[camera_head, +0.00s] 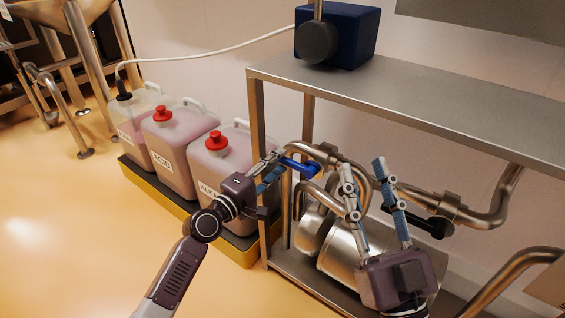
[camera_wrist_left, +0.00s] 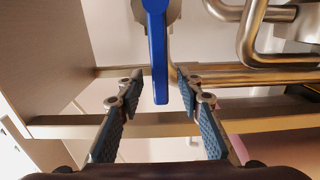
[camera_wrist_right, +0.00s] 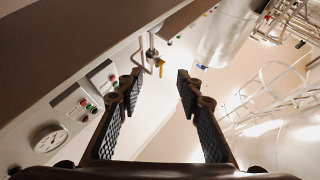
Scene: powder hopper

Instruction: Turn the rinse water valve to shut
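The rinse water valve appears to be the one with the blue lever handle (camera_head: 300,168), on the steel pipe by the shelf frame. In the left wrist view the blue handle (camera_wrist_left: 158,55) points down between my fingers. My left gripper (camera_head: 274,168) is open at the handle. In its wrist view the fingers (camera_wrist_left: 160,76) stand either side of the handle's free end, with a gap on both sides. My right gripper (camera_head: 362,166) is open and empty, raised in front of the pipes, and hides part of them. In its wrist view nothing is between its fingers (camera_wrist_right: 160,78).
A black lever (camera_head: 418,221) sits on the pipework to the right. A steel shelf (camera_head: 420,105) overhangs the pipes and carries a blue pump box (camera_head: 350,38).

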